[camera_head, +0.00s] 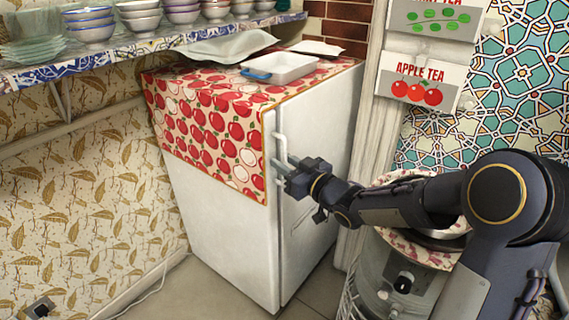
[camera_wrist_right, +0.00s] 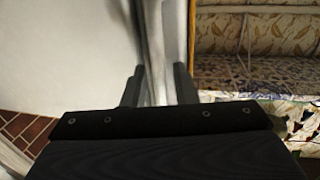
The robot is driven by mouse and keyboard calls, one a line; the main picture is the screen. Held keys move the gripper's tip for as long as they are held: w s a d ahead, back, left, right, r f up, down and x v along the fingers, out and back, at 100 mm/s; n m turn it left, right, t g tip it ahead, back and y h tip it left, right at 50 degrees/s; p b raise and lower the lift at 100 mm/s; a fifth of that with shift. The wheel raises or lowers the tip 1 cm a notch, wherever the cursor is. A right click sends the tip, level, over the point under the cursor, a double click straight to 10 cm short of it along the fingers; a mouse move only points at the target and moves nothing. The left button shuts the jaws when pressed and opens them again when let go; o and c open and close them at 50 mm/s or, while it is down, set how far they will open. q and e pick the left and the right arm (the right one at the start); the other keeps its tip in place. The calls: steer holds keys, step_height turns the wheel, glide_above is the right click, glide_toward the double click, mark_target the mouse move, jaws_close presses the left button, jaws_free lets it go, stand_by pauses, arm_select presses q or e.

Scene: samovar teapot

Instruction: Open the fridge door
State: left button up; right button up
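The white fridge (camera_head: 232,225) stands against the wallpapered wall with its door (camera_head: 318,150) on the right-hand face. The door looks closed, with a narrow seam along its left edge. The light upright handle (camera_head: 281,146) is at that edge, near the top. My right gripper (camera_head: 284,172) is at the lower part of the handle. In the right wrist view, the handle (camera_wrist_right: 156,60) runs between the two dark fingertips of my right gripper (camera_wrist_right: 158,86). Whether the fingers press on it cannot be made out. My left gripper is not in view.
An apple-print cloth (camera_head: 205,120) covers the fridge top and hangs down its side. A white tray (camera_head: 282,68) with a blue handle sits on it. A shelf with bowls (camera_head: 90,24) is above left. A metal samovar-like vessel (camera_head: 400,280) stands below my right arm.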

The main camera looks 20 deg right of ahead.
steer(key=shift+w, duration=0.15)
jaws_close()
steer(key=shift+a, duration=0.15)
